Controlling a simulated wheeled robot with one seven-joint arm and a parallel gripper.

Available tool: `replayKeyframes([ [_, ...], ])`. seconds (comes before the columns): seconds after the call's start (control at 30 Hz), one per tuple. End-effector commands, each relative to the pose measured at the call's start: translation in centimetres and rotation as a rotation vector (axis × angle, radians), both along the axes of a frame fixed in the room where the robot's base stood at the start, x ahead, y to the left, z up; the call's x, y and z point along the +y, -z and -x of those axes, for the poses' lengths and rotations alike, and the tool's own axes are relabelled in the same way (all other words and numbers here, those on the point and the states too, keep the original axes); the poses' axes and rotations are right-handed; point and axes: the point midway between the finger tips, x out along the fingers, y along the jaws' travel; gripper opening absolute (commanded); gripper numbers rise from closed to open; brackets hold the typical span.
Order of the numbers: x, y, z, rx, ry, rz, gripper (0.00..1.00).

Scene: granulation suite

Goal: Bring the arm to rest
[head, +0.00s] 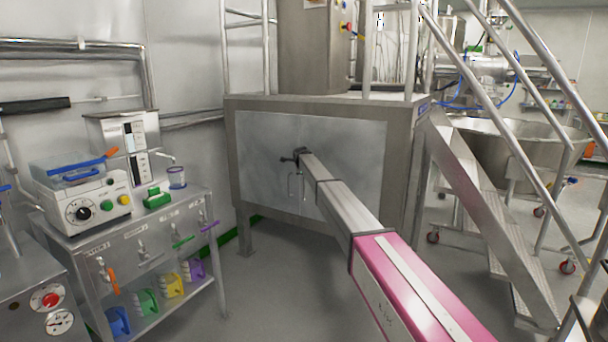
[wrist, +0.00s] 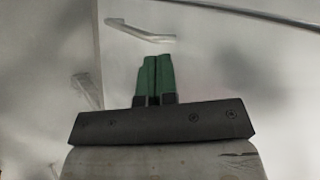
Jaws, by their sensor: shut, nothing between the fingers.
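My arm stretches forward from the lower right of the head view, with a pink section near me and grey links beyond. My gripper (head: 287,158) is at its far end, small and dark, in front of the grey cabinet doors (head: 350,150) under the steel platform. In the wrist view my gripper (wrist: 154,60) shows two green fingers side by side, shut with nothing between them. A metal door handle (wrist: 140,30) lies just beyond the fingertips in that view. I cannot tell how far the fingers are from the door.
A steel bench (head: 150,235) with a balance (head: 85,200), a small blue-rimmed cup (head: 177,177) and hanging coloured scoops stands at left. Metal stairs (head: 490,215) and a large steel bowl (head: 510,150) stand at right. Grey floor is clear between bench and platform.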

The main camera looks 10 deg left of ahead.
Motion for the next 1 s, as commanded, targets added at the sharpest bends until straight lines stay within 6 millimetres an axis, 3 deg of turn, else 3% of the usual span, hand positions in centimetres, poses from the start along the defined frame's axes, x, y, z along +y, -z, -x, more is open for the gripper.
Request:
replayKeyframes([
  [0.1, 0.8, -1.9, 2.3, 0.0, -0.002, -0.002, 0.0],
  [0.27, 1.4, -3.4, 3.9, 0.001, -0.002, -0.002, 0.0],
  [0.37, 1.0, -3.5, 4.8, 0.007, -0.006, 0.007, 0.0],
  [0.43, -0.3, -2.6, 5.8, 0.017, -0.019, 0.031, 0.0],
  [0.57, -5.0, 0.8, 9.2, 0.057, -0.071, 0.116, 0.0],
  [0.67, -9.6, 4.1, 12.7, 0.102, -0.136, 0.201, 0.0],
  [1.0, -24.0, 14.0, 26.7, 0.275, -0.411, 0.456, 0.0],
])
